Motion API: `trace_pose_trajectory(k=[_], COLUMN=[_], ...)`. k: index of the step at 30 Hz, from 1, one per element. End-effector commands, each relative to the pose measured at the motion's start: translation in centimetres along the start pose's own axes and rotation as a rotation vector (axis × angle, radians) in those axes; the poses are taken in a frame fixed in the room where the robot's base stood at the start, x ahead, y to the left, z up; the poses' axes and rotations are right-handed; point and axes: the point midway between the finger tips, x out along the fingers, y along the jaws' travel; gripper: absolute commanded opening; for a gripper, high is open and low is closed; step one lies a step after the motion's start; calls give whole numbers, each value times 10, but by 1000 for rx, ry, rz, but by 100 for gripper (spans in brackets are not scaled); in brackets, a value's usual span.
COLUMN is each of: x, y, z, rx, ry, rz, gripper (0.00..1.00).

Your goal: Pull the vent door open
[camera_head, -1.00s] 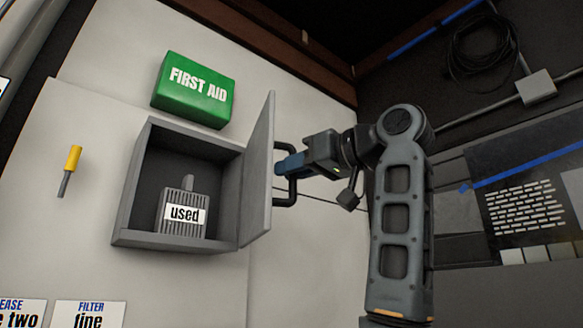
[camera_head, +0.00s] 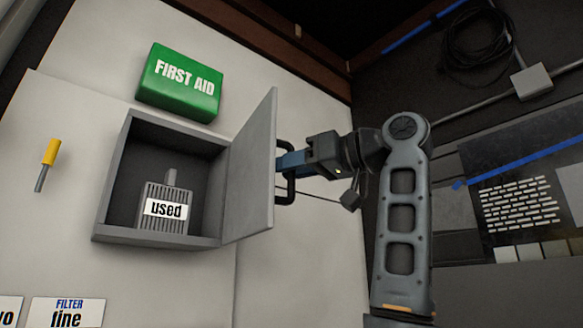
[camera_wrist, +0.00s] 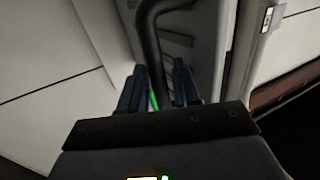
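The grey vent door (camera_head: 250,170) stands open on the right side of the grey box (camera_head: 112,190), its inner face toward the head camera. A black bar handle (camera_head: 290,190) is on its far side. My gripper (camera_head: 284,162) reaches the handle from the right. In the wrist view the handle (camera_wrist: 149,45) runs down between the two blue fingers of my gripper (camera_wrist: 160,80), which appear closed about it. The exact finger contact is dark. Inside the box stands a grey ribbed filter (camera_head: 165,224) labelled "used".
A green first aid box (camera_head: 180,82) is on the wall above the vent box. A yellow-handled tool (camera_head: 48,158) hangs at left, and a "FILTER fine" label (camera_head: 67,312) is below. A cable coil (camera_head: 472,40) hangs upper right.

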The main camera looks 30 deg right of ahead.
Motion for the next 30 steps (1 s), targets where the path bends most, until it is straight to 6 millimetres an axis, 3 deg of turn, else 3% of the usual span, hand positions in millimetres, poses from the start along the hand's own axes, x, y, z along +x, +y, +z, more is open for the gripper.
trace_pose_trajectory(k=[11,22,30], x=[-5,-61,-78], y=[0,1,0], z=[1,2,1], rx=[-1,-2,0], ry=[-1,0,-1], rz=[1,2,0], gripper=[38,38,38])
